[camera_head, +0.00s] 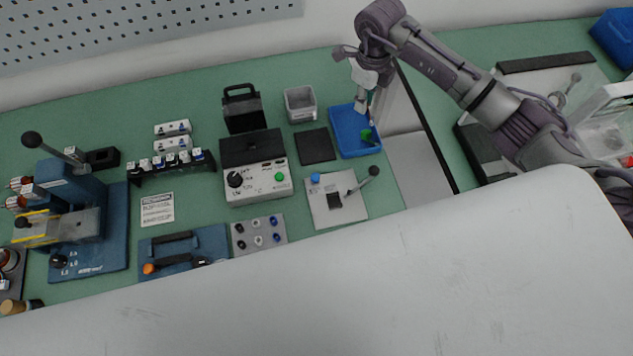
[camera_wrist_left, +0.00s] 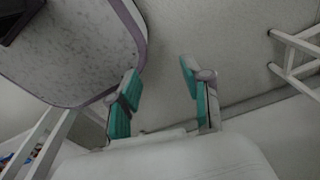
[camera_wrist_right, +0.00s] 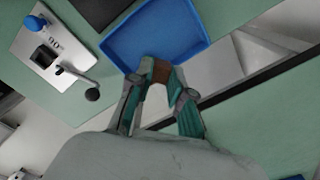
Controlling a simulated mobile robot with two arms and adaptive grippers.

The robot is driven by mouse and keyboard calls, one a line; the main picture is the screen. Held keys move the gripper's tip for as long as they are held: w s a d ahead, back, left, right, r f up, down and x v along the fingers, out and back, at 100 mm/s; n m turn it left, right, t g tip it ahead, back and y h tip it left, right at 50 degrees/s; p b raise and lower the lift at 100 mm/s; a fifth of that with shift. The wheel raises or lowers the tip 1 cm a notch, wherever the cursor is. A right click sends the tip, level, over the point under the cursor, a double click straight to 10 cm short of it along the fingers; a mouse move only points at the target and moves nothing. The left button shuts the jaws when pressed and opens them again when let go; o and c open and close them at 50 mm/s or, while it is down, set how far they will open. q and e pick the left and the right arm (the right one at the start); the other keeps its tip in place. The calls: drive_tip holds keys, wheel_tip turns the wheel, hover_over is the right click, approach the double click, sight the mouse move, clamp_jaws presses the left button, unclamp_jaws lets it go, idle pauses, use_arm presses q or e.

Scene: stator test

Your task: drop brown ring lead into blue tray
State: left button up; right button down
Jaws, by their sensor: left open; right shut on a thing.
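The blue tray (camera_head: 345,117) lies on the green bench in the head view, below my right gripper (camera_head: 369,103). In the right wrist view the blue tray (camera_wrist_right: 150,32) is just beyond the fingertips, and the floor I can see of it is empty. My right gripper (camera_wrist_right: 160,75) is shut on a small brown piece, the brown ring lead (camera_wrist_right: 161,70), held at the tray's near edge in that view. Its height above the tray is unclear. My left gripper (camera_wrist_left: 160,72) is open and empty, away from the bench.
Left of the tray are a dark square mat (camera_head: 316,146), a grey open box (camera_head: 300,104) and a lever switch plate (camera_head: 337,199). A meter box (camera_head: 254,178) stands farther left. A dark rail (camera_head: 428,128) runs right of the tray.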

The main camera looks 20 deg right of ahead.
sight(360, 131)
drive_tip(key=shift+s+d+f+b, duration=0.1)
drive_tip(key=shift+f+b, duration=0.25)
drive_tip(key=shift+f, duration=0.15)
drive_tip(key=shift+s+d+f+b, duration=0.1)
drive_tip(key=shift+f+b, duration=0.2)
drive_tip(key=shift+f, duration=0.15)
wheel_tip(360, 131, down, 3)
drive_tip(key=shift+f+b, duration=0.1)
drive_tip(key=shift+b, duration=0.85)
drive_tip(key=shift+f, duration=0.25)
drive_tip(key=shift+w+f, duration=0.1)
drive_tip(key=shift+f, duration=0.05)
drive_tip(key=c, duration=1)
unclamp_jaws()
drive_tip(key=shift+c, duration=0.2)
use_arm(q)
drive_tip(key=f, duration=0.1)
drive_tip(key=s+d+f, duration=0.1)
drive_tip(key=s+f, duration=0.1)
drive_tip(key=shift+s+d+f, duration=0.1)
drive_tip(key=shift+d+f, duration=0.25)
drive_tip(key=shift+f, duration=0.05)
use_arm(e)
drive_tip(key=shift+o, duration=0.3)
use_arm(q)
drive_tip(key=shift+s, duration=0.1)
